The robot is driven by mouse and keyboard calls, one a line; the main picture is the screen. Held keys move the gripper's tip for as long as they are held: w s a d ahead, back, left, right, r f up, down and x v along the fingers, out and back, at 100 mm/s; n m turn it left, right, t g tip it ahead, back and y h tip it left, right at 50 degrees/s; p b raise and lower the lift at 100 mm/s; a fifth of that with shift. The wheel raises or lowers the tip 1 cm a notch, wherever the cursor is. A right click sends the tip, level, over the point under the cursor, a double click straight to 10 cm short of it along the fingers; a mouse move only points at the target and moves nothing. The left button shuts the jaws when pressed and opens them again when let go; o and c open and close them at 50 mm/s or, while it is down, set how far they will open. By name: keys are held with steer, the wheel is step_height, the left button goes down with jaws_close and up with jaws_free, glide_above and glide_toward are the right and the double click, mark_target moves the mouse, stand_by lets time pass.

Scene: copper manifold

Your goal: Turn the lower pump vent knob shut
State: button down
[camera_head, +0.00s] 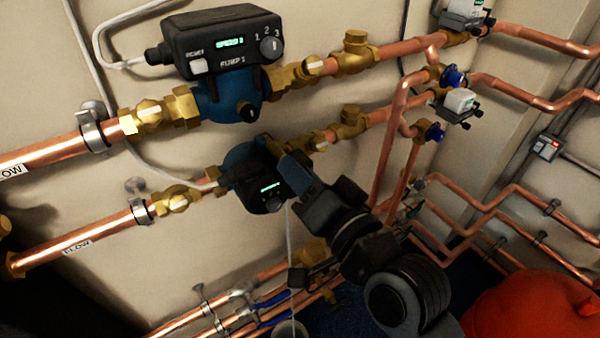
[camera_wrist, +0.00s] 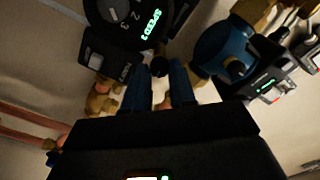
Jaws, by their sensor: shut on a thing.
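The lower pump (camera_head: 237,165) has a dark blue body and a black control box with a green display (camera_head: 270,188). My gripper (camera_head: 277,150) reaches in from the lower right, with its fingertips at the front of this pump. They cover its vent knob in the head view. In the wrist view the small black vent knob (camera_wrist: 160,67) sits between the tips of my two bluish fingers (camera_wrist: 160,74), and they are shut on it. The knob's turn position is too small and dark to tell.
The upper pump (camera_head: 228,95) is close above, with its own black vent knob (camera_head: 249,112). Copper pipes with brass valves (camera_head: 175,200) run along the wall on both sides. A white cable (camera_head: 291,240) hangs below the lower pump. A red vessel (camera_head: 535,305) stands at lower right.

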steer(key=shift+f+n+b, duration=0.1)
steer(key=shift+n+b, duration=0.2)
steer(key=shift+a+n+b, duration=0.1)
steer(key=shift+n+b, duration=5)
steer(key=shift+n, duration=2.9)
steer(key=shift+s, duration=0.1)
steer(key=c, duration=0.9)
jaws_free()
